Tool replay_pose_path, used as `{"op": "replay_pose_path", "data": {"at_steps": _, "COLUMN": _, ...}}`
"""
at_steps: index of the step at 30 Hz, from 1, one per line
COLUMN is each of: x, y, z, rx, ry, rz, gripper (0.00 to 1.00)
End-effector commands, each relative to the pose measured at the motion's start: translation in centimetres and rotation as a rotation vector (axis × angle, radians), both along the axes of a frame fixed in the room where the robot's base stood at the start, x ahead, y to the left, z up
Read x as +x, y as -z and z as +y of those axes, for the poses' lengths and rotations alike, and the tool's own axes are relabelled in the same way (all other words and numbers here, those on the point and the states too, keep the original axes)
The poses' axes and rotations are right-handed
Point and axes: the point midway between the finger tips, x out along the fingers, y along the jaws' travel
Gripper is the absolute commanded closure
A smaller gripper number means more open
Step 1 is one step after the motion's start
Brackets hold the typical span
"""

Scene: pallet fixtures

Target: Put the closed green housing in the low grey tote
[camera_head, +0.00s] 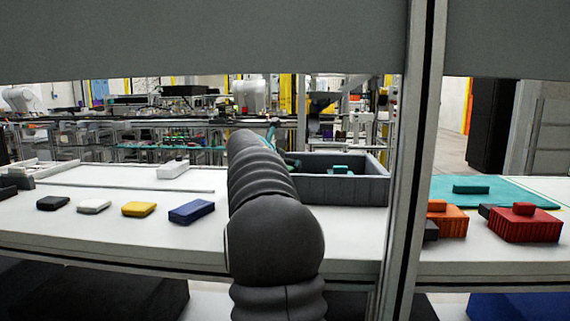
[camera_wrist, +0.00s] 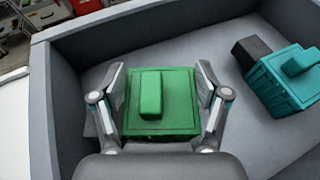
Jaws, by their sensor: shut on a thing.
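In the wrist view my gripper (camera_wrist: 162,98) is shut on the green housing (camera_wrist: 173,117), a boxy part with a raised block on its lid. One finger is on its left side and one on its right. The housing is inside the grey tote (camera_wrist: 50,113), near its left wall. I cannot tell whether it touches the floor of the tote. In the head view the tote (camera_head: 345,190) stands on the table behind my arm, which hides its left part, the green housing and my gripper.
A teal housing (camera_wrist: 284,80) with a dark part (camera_wrist: 250,50) beside it is in the tote, to the right. Yellow (camera_head: 139,209) and blue (camera_head: 191,211) blocks lie left of my arm. Orange (camera_head: 447,220) and red (camera_head: 526,226) housings stand right of a grey post (camera_head: 412,160).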

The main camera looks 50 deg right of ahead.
Motion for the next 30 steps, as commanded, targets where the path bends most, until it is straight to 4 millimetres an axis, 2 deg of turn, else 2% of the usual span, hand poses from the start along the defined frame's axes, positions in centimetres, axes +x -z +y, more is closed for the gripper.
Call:
{"op": "replay_pose_path", "data": {"at_steps": 13, "x": -0.01, "y": 0.75, "z": 0.01, "rx": -0.001, "ry": 0.0, "rz": 0.0, "gripper": 0.74}}
{"op": "replay_pose_path", "data": {"at_steps": 14, "x": -0.01, "y": 0.74, "z": 0.01, "rx": -0.001, "ry": 0.0, "rz": 0.0, "gripper": 0.23}}
{"op": "replay_pose_path", "data": {"at_steps": 15, "x": -0.01, "y": 0.69, "z": 0.01, "rx": -0.001, "ry": 0.0, "rz": 0.0, "gripper": 0.13}}
{"op": "replay_pose_path", "data": {"at_steps": 17, "x": -0.01, "y": 0.69, "z": 0.01, "rx": -0.001, "ry": 0.0, "rz": 0.0, "gripper": 0.0}}
{"op": "replay_pose_path", "data": {"at_steps": 26, "x": 0.0, "y": 0.79, "z": 0.0, "rx": 0.0, "ry": 0.0, "rz": 0.001, "gripper": 0.0}}
{"op": "replay_pose_path", "data": {"at_steps": 30, "x": 0.01, "y": 0.2, "z": -0.03, "rx": 0.0, "ry": 0.001, "rz": -0.002, "gripper": 0.0}}
